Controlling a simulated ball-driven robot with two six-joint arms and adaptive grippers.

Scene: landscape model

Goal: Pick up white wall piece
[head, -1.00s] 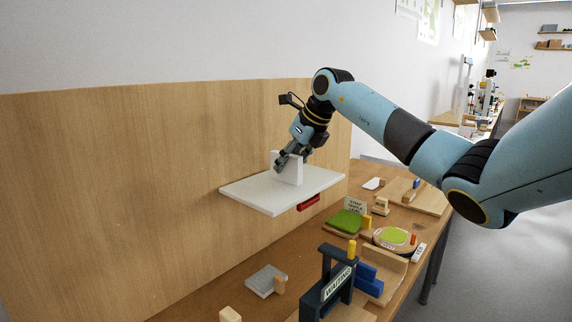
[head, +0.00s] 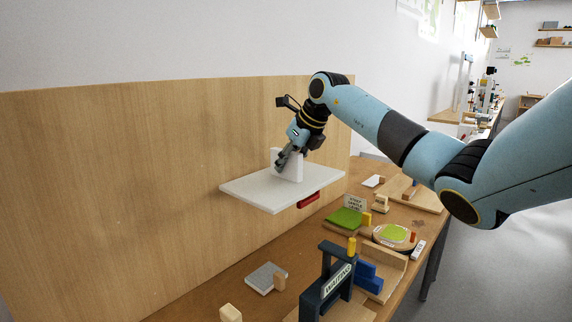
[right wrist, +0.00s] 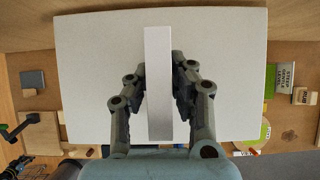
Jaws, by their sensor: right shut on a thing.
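The white wall piece (head: 291,166) stands upright on a white shelf (head: 250,189) fixed to the wooden back panel. In the right wrist view the wall piece (right wrist: 158,85) is a narrow white slab seen from above, between the two fingers. My right gripper (head: 283,162) is shut on it, with one finger pad on each side; it also shows in the right wrist view (right wrist: 158,92). In the head view the fingers cover part of the piece's left side. I cannot tell whether its bottom touches the shelf. My left gripper is not in view.
A red block (head: 308,200) sits under the shelf edge. On the wooden table below are a green pad (head: 345,218), a dark frame with a sign (head: 330,287), blue blocks (head: 368,278) and a grey tile (head: 262,277). The shelf's left part is bare.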

